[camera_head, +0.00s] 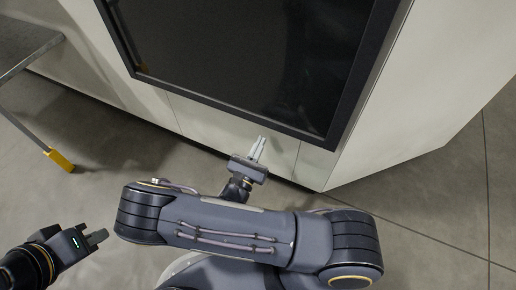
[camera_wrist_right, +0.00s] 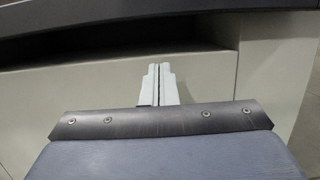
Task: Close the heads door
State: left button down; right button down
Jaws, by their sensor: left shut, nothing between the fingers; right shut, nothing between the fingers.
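The heads door appears to be the large dark glass panel in a black frame (camera_head: 240,50) on the front of a pale machine. From this angle I cannot tell whether it stands ajar. My right gripper (camera_head: 259,147) is shut and empty, just below the frame's lower edge in the head view. In the right wrist view its two pale fingers (camera_wrist_right: 158,84) are together and point at the pale machine front, under a dark edge (camera_wrist_right: 110,35). I cannot tell whether they touch it. My left gripper (camera_head: 98,239) is shut and empty at the lower left, well away from the door.
The pale lower panel of the machine (camera_head: 215,125) runs below the frame, and its pale side (camera_head: 420,90) is at the right. A metal table (camera_head: 25,45) with a yellow-footed leg (camera_head: 59,160) stands at the left. The grey floor at the right is clear.

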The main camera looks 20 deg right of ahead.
jog(key=shift+w+d+r, duration=0.1)
jog(key=shift+d+r, duration=0.05)
jog(key=shift+r, duration=1.9)
jog(key=shift+r, duration=0.1)
notch_tip(320, 180, up, 58)
jog(key=p, duration=5)
jog(key=shift+r+p, duration=0.15)
jog(key=shift+p, duration=0.15)
